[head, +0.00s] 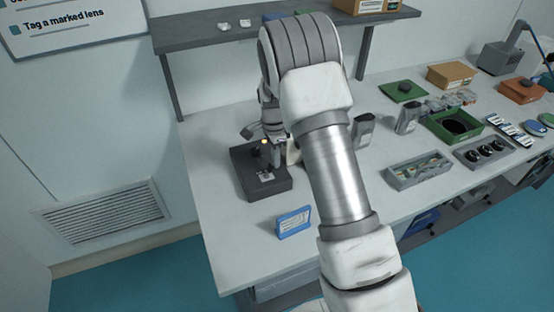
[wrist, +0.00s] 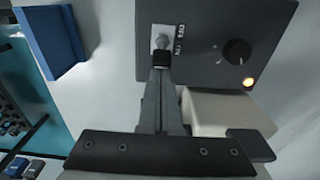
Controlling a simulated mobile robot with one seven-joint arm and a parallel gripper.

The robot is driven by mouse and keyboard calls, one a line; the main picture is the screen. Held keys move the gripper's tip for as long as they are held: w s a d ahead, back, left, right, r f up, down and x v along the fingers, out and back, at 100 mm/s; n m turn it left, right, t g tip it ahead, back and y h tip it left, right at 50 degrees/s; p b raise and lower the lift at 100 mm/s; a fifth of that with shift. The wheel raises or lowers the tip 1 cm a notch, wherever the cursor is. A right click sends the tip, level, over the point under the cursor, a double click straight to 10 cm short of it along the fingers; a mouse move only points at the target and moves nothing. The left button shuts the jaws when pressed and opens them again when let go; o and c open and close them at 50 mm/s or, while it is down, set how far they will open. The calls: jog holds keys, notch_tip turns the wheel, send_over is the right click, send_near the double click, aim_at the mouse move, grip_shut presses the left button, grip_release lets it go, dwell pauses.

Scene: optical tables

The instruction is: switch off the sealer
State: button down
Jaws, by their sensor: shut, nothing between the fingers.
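The sealer is a dark grey box (head: 262,184) at the left end of the table. In the head view my gripper (head: 276,168) is over the sealer, partly hidden by my arm.
A blue sign (head: 294,221) stands in front of the sealer. A cream block (wrist: 225,112) lies close beside the panel in the wrist view. A grey shelf (head: 210,38) runs above the back of the table. Trays, bins and boxes crowd the table's right part.

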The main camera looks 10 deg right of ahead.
aim_at(270, 164)
jog(key=a+h, duration=0.1)
jog(key=a+h+b, duration=0.1)
jog(key=h, duration=0.1)
jog(key=shift+s+r+t, duration=0.1)
jog(key=shift+s+t, duration=0.05)
jog(key=shift+t, duration=0.25)
jog(key=a+h+b, duration=0.2)
jog(key=h+b, duration=0.1)
jog(key=shift+s+t+h, duration=0.2)
jog(key=shift+t+h, duration=0.1)
jog(key=shift+d+r, duration=0.1)
jog(key=shift+r, duration=0.2)
jog(key=shift+d, duration=0.15)
jog(key=shift+r+p, duration=0.3)
jog(key=shift+r, duration=0.5)
